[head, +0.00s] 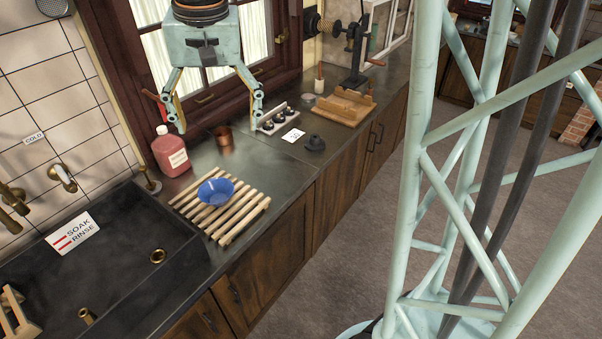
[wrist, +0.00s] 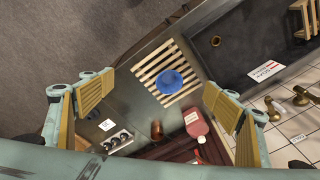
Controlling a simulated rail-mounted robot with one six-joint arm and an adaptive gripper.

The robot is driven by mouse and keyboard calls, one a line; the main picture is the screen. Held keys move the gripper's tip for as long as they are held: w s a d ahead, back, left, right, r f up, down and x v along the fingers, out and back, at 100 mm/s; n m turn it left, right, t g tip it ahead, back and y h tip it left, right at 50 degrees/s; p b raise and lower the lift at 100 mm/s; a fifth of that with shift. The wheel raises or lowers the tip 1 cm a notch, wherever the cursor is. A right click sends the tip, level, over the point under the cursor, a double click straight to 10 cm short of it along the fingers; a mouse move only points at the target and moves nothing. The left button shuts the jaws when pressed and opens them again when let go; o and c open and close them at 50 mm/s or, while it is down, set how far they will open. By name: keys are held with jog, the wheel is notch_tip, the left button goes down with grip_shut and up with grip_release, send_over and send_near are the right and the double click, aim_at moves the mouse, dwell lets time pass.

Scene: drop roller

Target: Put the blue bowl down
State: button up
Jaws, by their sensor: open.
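The blue bowl (head: 215,191) sits on a slatted wooden rack (head: 247,217) on the dark counter, right of the sink in the head view. In the wrist view the blue bowl (wrist: 171,82) rests on the slats of the rack (wrist: 160,61), beyond the space between the fingers. My gripper (head: 219,112) is wide open and empty, raised well above the counter and apart from the bowl. Its two padded fingers also show in the wrist view (wrist: 155,112), one at each side.
A red bottle (head: 171,152) stands behind the rack, with a copper cup (head: 223,137) nearby. A black sink (head: 110,285) lies left. A dark knobbed object (head: 315,143) and wooden tray (head: 342,107) are farther right. Clear counter (head: 270,165) lies right of the rack.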

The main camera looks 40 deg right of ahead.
jog(key=s+r+n+t, duration=0.1)
jog(key=s+r+n, duration=0.1)
jog(key=s, duration=1.3)
jog(key=s+r+n+t, duration=0.1)
jog(key=s+r+n, duration=0.2)
jog(key=s, duration=1.3)
jog(key=shift+v, duration=1.25)
jog(key=shift+w, duration=0.2)
notch_tip(320, 180, down, 12)
jog(key=b, duration=1.1)
jog(key=shift+r+b, duration=0.2)
jog(key=shift+b, duration=0.2)
